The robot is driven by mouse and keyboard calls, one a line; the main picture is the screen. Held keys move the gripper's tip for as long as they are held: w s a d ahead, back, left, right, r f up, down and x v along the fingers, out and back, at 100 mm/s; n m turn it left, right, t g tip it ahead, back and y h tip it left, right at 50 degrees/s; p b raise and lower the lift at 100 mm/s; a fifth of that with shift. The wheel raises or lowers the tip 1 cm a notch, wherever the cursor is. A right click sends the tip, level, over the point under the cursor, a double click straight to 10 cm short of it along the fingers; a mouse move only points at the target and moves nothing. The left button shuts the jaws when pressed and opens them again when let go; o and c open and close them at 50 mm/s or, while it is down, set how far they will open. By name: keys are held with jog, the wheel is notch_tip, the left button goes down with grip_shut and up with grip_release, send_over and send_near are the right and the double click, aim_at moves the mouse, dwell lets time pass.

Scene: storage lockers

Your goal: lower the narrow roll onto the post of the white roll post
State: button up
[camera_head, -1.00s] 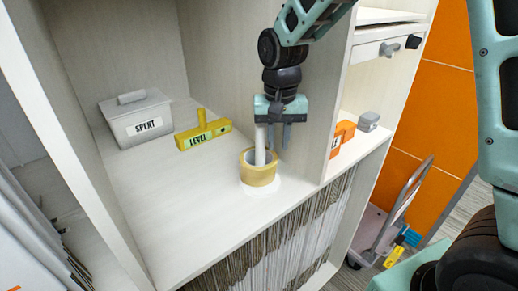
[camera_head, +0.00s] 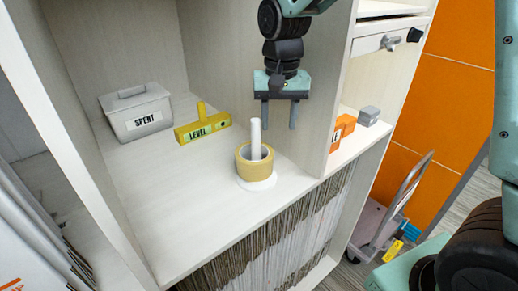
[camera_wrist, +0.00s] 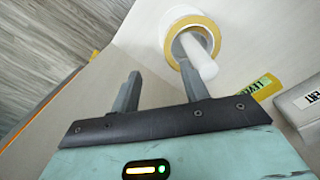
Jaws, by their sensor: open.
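The narrow roll (camera_head: 243,168), a tan tape ring, sits low around the upright white post (camera_head: 256,135) of the white roll post, whose round base (camera_head: 258,185) shows below it on the shelf. The post's top stands above the roll. In the wrist view the roll (camera_wrist: 171,52) also surrounds the post (camera_wrist: 200,62). My gripper (camera_head: 279,121) is open and empty, up and to the right of the post, with its two fingers apart. In the wrist view my gripper's fingers (camera_wrist: 128,92) are clear of the roll.
A grey lidded box marked SPENT (camera_head: 139,116) and a yellow block marked LEVEL (camera_head: 203,131) stand on the shelf to the left. An upright divider (camera_head: 338,90) is close to the right of my gripper. The shelf's front left is clear.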

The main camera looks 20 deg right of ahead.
notch_tip(320, 180, up, 14)
jog(key=r+b, duration=0.1)
jog(key=b, duration=0.2)
jog(key=s+a+f+n+b, duration=0.25)
jog(key=s+a+f, duration=0.3)
jog(key=f, duration=0.35)
jog(key=s+a+f+n+b, duration=0.2)
jog(key=s+a+f+n, duration=0.2)
jog(key=s+f, duration=0.35)
jog(key=s+f+n+b, duration=0.3)
jog(key=s+f+n, duration=0.2)
jog(key=s+f, duration=0.7)
jog(key=shift+a+f+y, duration=0.3)
